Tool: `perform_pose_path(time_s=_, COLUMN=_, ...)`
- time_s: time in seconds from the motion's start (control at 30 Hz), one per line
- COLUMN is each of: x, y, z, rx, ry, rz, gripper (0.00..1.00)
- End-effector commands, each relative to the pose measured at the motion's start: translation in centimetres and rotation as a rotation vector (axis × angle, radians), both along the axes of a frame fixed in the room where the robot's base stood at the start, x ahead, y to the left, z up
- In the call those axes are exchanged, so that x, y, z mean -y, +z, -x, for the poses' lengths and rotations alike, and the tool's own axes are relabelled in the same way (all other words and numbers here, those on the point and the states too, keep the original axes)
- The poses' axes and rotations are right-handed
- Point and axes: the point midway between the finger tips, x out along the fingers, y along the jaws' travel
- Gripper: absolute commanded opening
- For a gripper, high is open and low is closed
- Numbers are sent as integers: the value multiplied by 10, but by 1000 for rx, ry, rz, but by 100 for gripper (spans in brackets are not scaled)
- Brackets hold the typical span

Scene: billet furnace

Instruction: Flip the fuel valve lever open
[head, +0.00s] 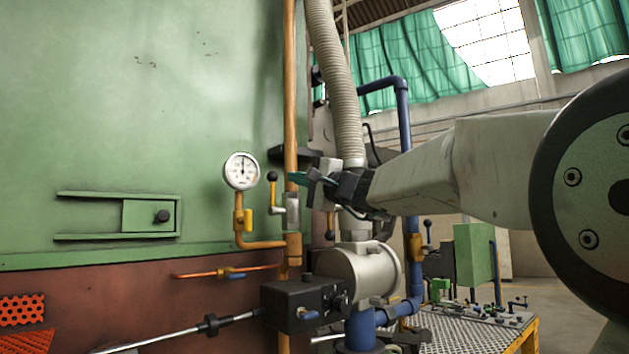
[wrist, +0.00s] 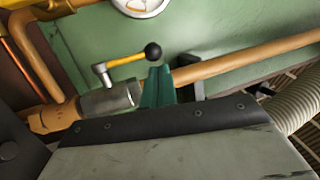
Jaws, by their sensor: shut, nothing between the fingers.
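The fuel valve lever (head: 272,190) is a yellow handle with a black ball knob, standing upright beside the vertical copper pipe in the head view. Its grey valve body (head: 291,212) sits on that pipe. In the wrist view the lever (wrist: 127,59) runs from the grey valve body (wrist: 108,100) to its black knob. My gripper (head: 296,179) has teal fingertips and is shut and empty, just right of the knob in the head view. In the wrist view the fingertips (wrist: 158,82) lie just beside the knob; whether they touch it is unclear.
A round pressure gauge (head: 241,171) with a yellow valve below is left of the lever. The green furnace wall (head: 120,100) is behind. A black box (head: 305,304) is below, and a ribbed hose (head: 334,75) and blue pipe (head: 403,130) rise near my arm.

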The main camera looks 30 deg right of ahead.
Motion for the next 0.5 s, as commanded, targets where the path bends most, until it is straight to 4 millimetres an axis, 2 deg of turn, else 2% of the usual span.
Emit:
perform_pose_path(time_s=0.3, x=30, y=-14, z=68, rx=2, ry=-9, rz=0, gripper=0)
perform_pose_path(time_s=0.5, x=39, y=-19, z=94, rx=2, ry=-7, rz=-2, gripper=0)
